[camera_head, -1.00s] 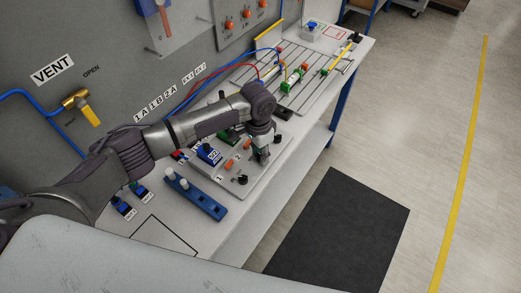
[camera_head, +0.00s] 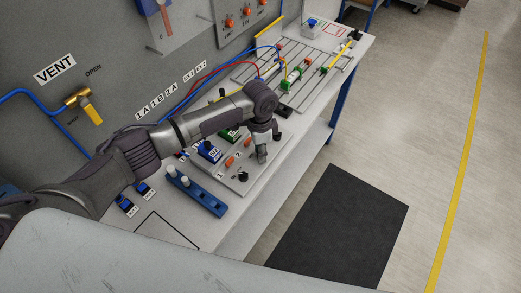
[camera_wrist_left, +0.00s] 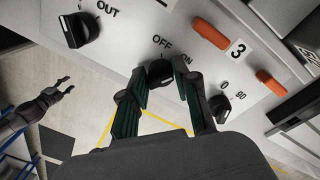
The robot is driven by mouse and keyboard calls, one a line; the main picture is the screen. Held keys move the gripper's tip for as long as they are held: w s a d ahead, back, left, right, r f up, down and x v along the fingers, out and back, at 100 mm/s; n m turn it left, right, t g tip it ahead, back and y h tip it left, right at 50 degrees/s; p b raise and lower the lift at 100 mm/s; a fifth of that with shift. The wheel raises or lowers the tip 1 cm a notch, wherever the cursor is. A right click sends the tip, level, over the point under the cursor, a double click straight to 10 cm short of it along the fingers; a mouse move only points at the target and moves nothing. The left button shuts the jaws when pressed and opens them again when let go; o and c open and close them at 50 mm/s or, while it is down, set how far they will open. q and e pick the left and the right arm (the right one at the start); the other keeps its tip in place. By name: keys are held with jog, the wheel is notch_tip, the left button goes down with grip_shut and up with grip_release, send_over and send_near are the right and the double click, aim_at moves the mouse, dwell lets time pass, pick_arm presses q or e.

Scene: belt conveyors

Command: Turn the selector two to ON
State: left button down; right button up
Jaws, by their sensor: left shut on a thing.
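Selector two is a black knob (camera_wrist_left: 160,70) between the OFF and ON labels in the left wrist view. My left gripper (camera_wrist_left: 162,82) has a dark green finger on each side of it and is shut on it. The fingers partly cover the knob, so I cannot tell its exact angle. In the head view my left gripper (camera_head: 262,154) points down at the panel's front right and hides the knob. A second gripper, taken as my right one (camera_wrist_left: 66,86), shows at the left of the wrist view with its fingers apart and empty.
A black knob marked OUT (camera_wrist_left: 80,30) and another black knob (camera_wrist_left: 220,106) flank selector two. Orange parts (camera_wrist_left: 210,33) sit behind them near label 3. A blue block with white pegs (camera_head: 197,193) lies left of the panel. The floor in front is clear, with a dark mat (camera_head: 340,230).

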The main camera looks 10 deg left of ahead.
pick_arm(q)
jog(key=c, duration=0.9)
grip_release()
jog(key=shift+w, duration=0.1)
jog(key=shift+r, duration=0.1)
jog(key=r, duration=1.1)
jog(key=shift+w+a+r, duration=0.15)
jog(key=shift+w+r, duration=0.15)
jog(key=shift+r, duration=0.1)
jog(key=shift+f, duration=0.1)
